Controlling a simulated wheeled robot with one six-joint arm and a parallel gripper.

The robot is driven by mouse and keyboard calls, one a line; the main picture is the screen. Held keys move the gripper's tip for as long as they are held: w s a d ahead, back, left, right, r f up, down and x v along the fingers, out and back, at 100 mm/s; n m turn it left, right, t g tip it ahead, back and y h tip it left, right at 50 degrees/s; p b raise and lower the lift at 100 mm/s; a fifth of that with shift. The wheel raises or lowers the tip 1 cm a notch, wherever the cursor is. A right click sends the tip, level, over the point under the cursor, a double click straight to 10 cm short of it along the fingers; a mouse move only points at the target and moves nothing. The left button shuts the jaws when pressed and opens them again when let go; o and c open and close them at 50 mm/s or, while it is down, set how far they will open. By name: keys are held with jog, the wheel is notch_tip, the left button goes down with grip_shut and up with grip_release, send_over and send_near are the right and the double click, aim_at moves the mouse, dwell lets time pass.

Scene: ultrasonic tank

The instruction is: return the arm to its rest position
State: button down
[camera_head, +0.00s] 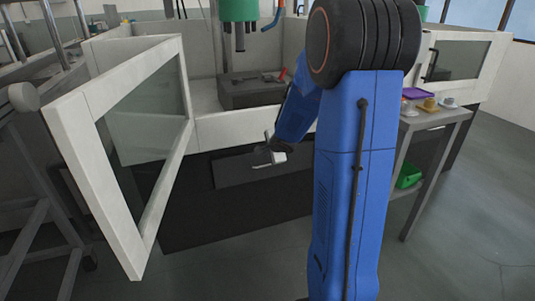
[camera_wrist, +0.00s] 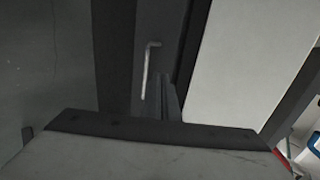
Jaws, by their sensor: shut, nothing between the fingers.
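My blue arm (camera_head: 355,180) stands in the middle of the head view, bent at the elbow, with its forearm reaching down and left. My gripper (camera_head: 268,150) is in front of the dark lower front of the white cabinet, close to a grey drawer front (camera_head: 232,172). In the wrist view the narrow dark fingers (camera_wrist: 170,100) are together with nothing seen between them. A thin metal handle (camera_wrist: 149,68) shows just left of the fingers. Whether the gripper touches the drawer or its handle, I cannot tell.
A white-framed glass door (camera_head: 130,150) stands open at left. Inside the cabinet a dark grey block (camera_head: 252,91) sits below a green machine head (camera_head: 238,10). A side table (camera_head: 440,118) with small items stands right of my arm. Floor (camera_head: 460,230) at right is clear.

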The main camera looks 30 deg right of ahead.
jog(key=shift+s+r, duration=0.25)
jog(key=shift+a+r, duration=0.1)
